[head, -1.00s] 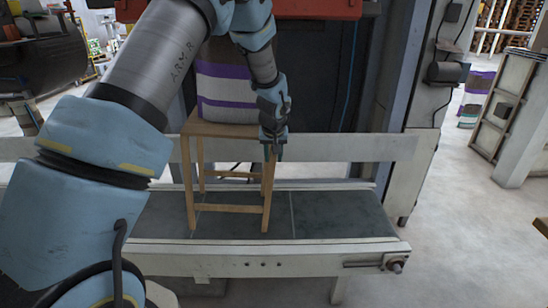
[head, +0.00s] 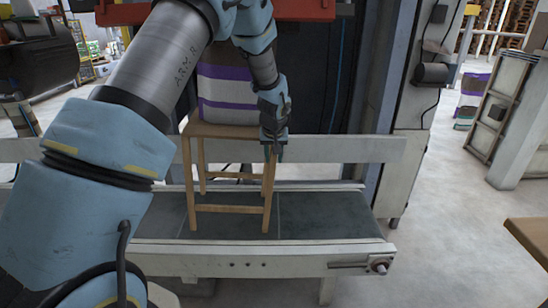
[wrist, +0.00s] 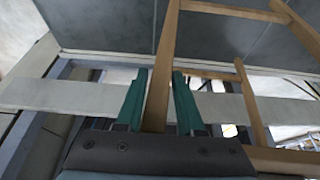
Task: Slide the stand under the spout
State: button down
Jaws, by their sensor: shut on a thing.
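The stand (head: 222,131) is a light wooden frame with long legs and low rails, upright on the dark conveyor belt (head: 325,212). A white, purple and brown bag (head: 228,90) appears to rest on its top, partly behind my arm. My gripper (head: 273,152) points down at the stand's right side and is shut on one leg just below the top. In the wrist view the teal fingers (wrist: 160,80) lie either side of that wooden leg (wrist: 157,108). I cannot make out the spout for certain; a red machine part (head: 303,9) crosses the top edge above the bag.
A pale side rail (head: 345,149) runs behind the stand along the belt. The belt is bare to the stand's right, up to the conveyor's end (head: 379,266). A grey post (head: 405,120) stands behind that end. A wooden tabletop corner (head: 530,238) shows at right.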

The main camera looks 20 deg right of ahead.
jog(key=c, duration=0.8)
grip_release()
jog(key=shift+s+d, duration=0.1)
jog(key=shift+d, duration=0.15)
jog(key=o, duration=0.4)
jog(key=shift+a, duration=0.1)
jog(key=shift+c, duration=0.2)
jog(key=b+v, duration=0.1)
jog(key=v, duration=0.9)
jog(key=shift+a+r, duration=0.15)
jog(key=shift+r, duration=0.2)
